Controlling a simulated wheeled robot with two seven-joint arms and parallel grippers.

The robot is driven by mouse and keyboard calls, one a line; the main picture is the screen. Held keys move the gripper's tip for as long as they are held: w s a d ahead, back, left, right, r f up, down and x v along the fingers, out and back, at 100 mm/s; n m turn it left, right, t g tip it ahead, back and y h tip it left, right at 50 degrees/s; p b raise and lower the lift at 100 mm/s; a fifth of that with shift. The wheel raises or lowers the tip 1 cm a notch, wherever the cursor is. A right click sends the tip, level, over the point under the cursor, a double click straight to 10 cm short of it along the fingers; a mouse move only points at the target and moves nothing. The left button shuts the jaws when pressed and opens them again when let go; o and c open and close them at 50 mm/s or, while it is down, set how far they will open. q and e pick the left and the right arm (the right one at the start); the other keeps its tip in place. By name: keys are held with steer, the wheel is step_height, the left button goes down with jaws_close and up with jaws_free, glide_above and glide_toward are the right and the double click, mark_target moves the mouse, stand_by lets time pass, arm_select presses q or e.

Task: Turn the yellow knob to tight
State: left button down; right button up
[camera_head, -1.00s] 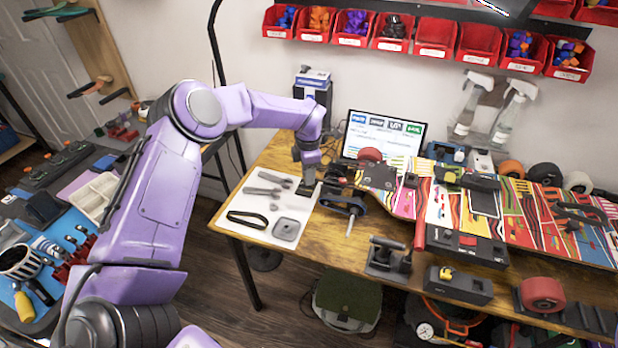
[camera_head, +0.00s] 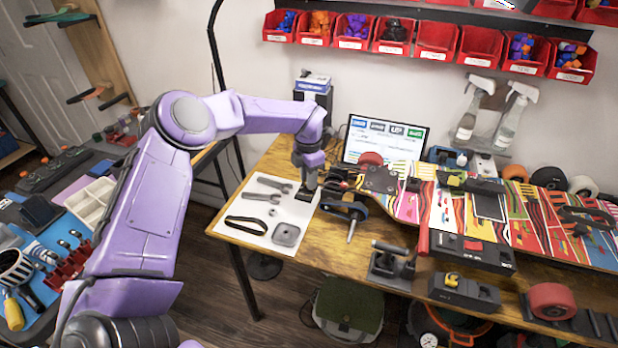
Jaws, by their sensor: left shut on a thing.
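A small yellow knob (camera_head: 452,280) sits on top of a black box (camera_head: 476,294) near the table's front edge. Its marks are too small to read. My left gripper (camera_head: 305,190) points down over the right edge of a white mat (camera_head: 262,238), far to the left of the knob and apart from it. It is shut on a small dark object whose shape is mostly hidden by the fingers. My right gripper is not in view.
The white mat holds wrenches, a black belt loop and a grey square part. A colourful skateboard deck (camera_head: 408,211) lies right of my left gripper. A black tool stand (camera_head: 392,268), a red wheel (camera_head: 552,301) and a laptop (camera_head: 384,140) crowd the table.

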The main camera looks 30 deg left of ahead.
arm_select(q)
steer(key=c, duration=0.9)
jaws_free()
steer(key=shift+o, duration=0.2)
steer(key=shift+r, duration=0.1)
step_height(320, 180, up, 10)
steer(key=b, duration=0.1)
steer(key=shift+r, duration=0.25)
